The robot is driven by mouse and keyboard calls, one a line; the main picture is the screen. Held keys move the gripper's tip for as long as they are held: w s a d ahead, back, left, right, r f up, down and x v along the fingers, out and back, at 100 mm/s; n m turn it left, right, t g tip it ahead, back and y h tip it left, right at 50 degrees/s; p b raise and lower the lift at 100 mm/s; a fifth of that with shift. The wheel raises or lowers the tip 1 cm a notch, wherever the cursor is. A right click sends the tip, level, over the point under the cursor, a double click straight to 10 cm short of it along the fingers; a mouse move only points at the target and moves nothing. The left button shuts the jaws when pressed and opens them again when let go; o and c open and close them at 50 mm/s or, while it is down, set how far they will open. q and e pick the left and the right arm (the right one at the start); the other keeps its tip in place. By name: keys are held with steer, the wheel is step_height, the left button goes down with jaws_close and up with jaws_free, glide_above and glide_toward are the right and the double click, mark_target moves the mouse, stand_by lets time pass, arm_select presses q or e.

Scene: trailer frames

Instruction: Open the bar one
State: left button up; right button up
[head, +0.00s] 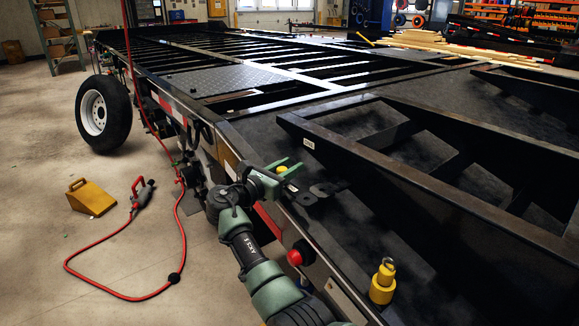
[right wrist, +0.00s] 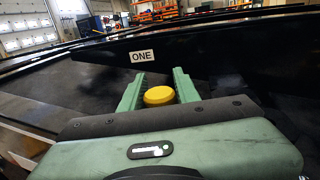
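The bar marked ONE is a black beam; its white label shows in the right wrist view, with the bar (right wrist: 220,55) running across behind my fingers. In the head view the bar (head: 400,172) lies along the near side of the dark trailer deck. My right gripper (head: 283,167) is at the trailer's edge, left of the bar. Its green fingers (right wrist: 159,85) are apart. A round yellow knob (right wrist: 159,96) shows between them; it also shows in the head view (head: 282,170). I cannot tell whether the fingers touch it. My left gripper is not in view.
A red hose (head: 107,240), a yellow wheel chock (head: 92,198) and a wheel (head: 104,114) are on the left. Concrete floor is open at lower left.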

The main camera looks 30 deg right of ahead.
mark_target(278, 173)
steer(key=shift+o, duration=1.1)
steer(key=shift+a, duration=0.2)
steer(key=v, duration=0.6)
steer(key=shift+s+a+p, duration=0.1)
steer(key=shift+a+p, duration=0.1)
steer(key=shift+p, duration=0.15)
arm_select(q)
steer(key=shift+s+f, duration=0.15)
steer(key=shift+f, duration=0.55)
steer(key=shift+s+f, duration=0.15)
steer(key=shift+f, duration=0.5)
arm_select(e)
steer(key=shift+s+a, duration=0.2)
steer(key=shift+a, duration=0.3)
